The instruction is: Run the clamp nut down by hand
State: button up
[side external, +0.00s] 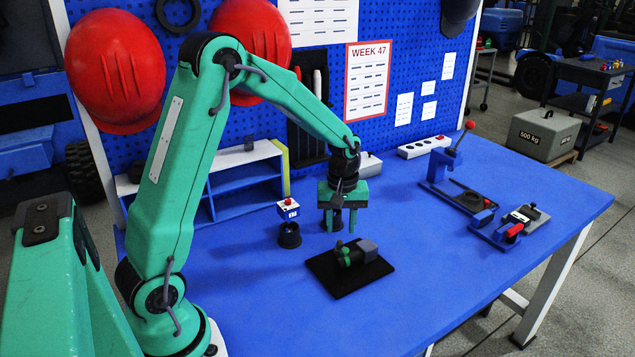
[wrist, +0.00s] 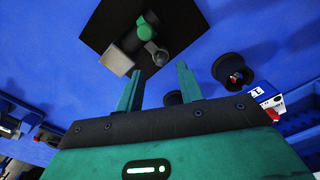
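My gripper (side external: 340,222) points down over the blue table. In the wrist view its two green fingers (wrist: 158,80) stand apart with no object clearly held between them. A dark round cup-like part (wrist: 172,97) shows close by the right finger; whether it touches is unclear. A small green and grey fixture (side external: 350,252) lies on a black mat (side external: 334,280), in front of the gripper; in the wrist view its green rounded part (wrist: 148,28) and grey block (wrist: 117,60) show. No nut can be made out for certain.
Left of the gripper stands a black cup (side external: 289,236) by a small white-and-blue box with a red button (side external: 288,208). A blue shelf (side external: 240,185) stands behind. A red-knobbed lever press (side external: 452,165) and a red-handled clamp block (side external: 510,230) sit at right. The table between is clear.

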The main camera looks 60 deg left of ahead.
aim_at(340, 243)
jog(key=shift+f, duration=2.2)
grip_shut()
